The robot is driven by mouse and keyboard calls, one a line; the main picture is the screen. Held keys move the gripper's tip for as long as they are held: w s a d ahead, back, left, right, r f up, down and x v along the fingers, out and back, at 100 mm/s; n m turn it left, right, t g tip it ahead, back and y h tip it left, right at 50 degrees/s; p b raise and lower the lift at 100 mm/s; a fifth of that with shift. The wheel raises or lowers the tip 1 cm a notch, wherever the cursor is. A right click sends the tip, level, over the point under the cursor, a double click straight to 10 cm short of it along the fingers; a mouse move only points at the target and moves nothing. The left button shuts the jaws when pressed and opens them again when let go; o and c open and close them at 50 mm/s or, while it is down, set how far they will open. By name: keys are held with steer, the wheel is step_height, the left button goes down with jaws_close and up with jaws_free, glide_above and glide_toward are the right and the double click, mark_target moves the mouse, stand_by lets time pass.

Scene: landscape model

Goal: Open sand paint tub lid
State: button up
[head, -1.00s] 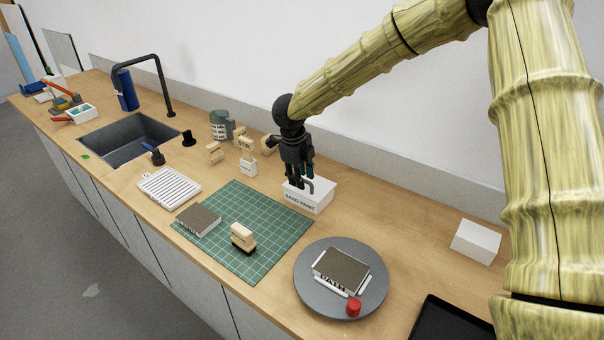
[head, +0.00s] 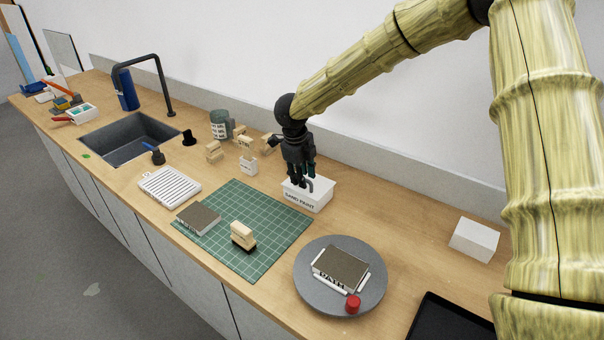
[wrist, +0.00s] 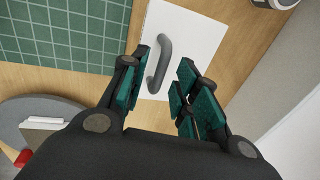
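The sand paint tub (head: 306,203) is a white box with "SAND PAINT" lettering on its front, standing on the counter just behind the green cutting mat. Its lid (wrist: 196,28) is white, with a dark grey bar handle (wrist: 161,62), and looks closed. My gripper (head: 302,184) is over the tub, pointing down. In the wrist view its two green-padded fingers (wrist: 158,95) are apart, with the handle's near end between them, closer to the left finger. Nothing is held. I cannot tell whether a finger touches the handle or lid.
The green cutting mat (head: 265,215) holds a stamp (head: 243,236) and a grey-topped block (head: 199,218). A grey round plate (head: 310,295) with a block and red piece lies in front right. A white box (head: 474,239) stands at right. Small wooden-topped items crowd left of my gripper.

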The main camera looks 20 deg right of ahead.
steer(key=shift+w+f, duration=0.1)
steer(key=shift+w, duration=0.1)
steer(key=shift+s+a+r, duration=0.1)
steer(key=shift+r, duration=0.2)
step_height(320, 180, up, 11)
steer(key=s+a, duration=0.1)
steer(key=shift+a, duration=0.3)
